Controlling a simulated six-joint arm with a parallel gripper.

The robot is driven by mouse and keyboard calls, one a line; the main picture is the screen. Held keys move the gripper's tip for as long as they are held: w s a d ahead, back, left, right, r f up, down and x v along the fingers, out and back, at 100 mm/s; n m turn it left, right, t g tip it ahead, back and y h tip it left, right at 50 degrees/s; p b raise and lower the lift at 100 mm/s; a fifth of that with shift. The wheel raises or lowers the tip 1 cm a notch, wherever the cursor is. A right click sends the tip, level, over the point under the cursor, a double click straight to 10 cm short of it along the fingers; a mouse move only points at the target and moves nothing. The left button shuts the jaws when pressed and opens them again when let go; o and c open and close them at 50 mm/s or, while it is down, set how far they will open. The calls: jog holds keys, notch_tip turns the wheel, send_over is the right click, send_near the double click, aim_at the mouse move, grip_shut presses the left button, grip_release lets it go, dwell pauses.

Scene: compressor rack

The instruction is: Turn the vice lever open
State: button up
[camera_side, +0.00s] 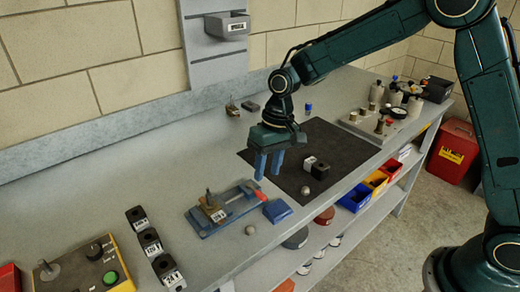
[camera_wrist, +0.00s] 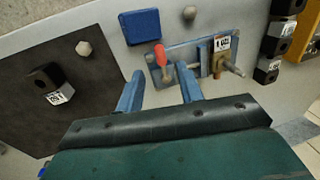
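The blue vice (camera_side: 225,208) lies on the grey bench, with a brass-coloured labelled part (camera_side: 211,203) in it. Its lever has a red handle (camera_side: 259,194) at the right end. In the wrist view the vice (camera_wrist: 204,60) is at the upper middle, its red handle (camera_wrist: 161,54) at its left end, and the brass part (camera_wrist: 221,46) is to the right. My gripper (camera_side: 268,168) is above the bench, behind and above the red handle, apart from it. In the wrist view its blue fingers (camera_wrist: 160,92) are spread with nothing between them.
A blue block (camera_side: 277,211) lies beside the vice. A dark mat (camera_side: 325,155) holds a black labelled block (camera_side: 320,171) and a grey nut (camera_side: 305,190). Another nut (camera_side: 250,230) sits near the vice. Several black labelled blocks (camera_side: 150,241) and a yellow control box (camera_side: 92,268) stand left.

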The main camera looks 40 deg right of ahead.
aim_at(263, 195)
jog(key=f, duration=0.3)
jog(key=a+f, duration=0.1)
jog(key=f, duration=0.2)
jog(key=shift+a+f, duration=0.15)
grip_shut()
